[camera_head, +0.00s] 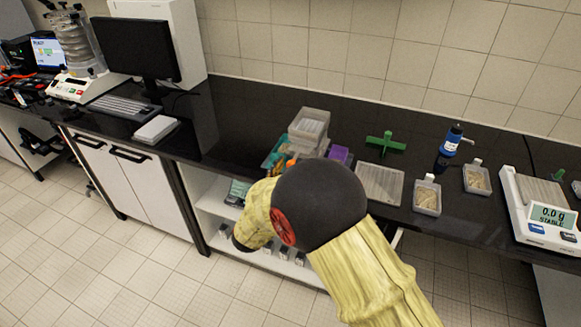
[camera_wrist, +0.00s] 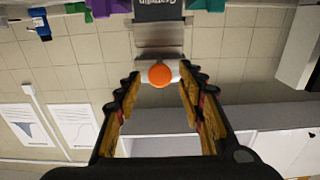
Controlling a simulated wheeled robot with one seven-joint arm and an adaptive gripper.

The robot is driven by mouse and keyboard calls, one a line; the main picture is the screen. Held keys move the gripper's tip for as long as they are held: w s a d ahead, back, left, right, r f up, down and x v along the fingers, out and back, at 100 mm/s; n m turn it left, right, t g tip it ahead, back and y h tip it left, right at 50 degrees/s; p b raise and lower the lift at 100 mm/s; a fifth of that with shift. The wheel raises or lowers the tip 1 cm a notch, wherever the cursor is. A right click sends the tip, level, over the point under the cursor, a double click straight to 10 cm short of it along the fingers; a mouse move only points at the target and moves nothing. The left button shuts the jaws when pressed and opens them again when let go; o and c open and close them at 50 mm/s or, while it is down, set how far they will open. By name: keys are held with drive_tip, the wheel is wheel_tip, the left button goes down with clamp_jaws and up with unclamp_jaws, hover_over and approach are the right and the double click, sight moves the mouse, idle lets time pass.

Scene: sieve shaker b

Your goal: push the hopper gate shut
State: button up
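In the wrist view an orange round knob (camera_wrist: 160,75) sits on a pale metal plate (camera_wrist: 160,42) under a dark grey labelled box (camera_wrist: 158,10); I take these for the gate and hopper, but the view is upside down. My gripper (camera_wrist: 159,84) is open, with one finger on each side of the knob. I cannot tell whether either finger touches it. In the head view a light grey bin-like box (camera_head: 309,125) stands at the bench's front edge, with orange bits below it. My yellow-sleeved arm hides much of this area and most of my gripper.
A green cross-shaped piece (camera_head: 386,144), a flat tray (camera_head: 380,184), small clear tubs (camera_head: 427,196), a blue bottle (camera_head: 449,147) and a balance (camera_head: 545,212) lie farther right.

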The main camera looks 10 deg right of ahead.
drive_tip(key=shift+x, duration=1.2)
drive_tip(key=shift+c, duration=1)
drive_tip(key=c, duration=0.7)
clamp_jaws()
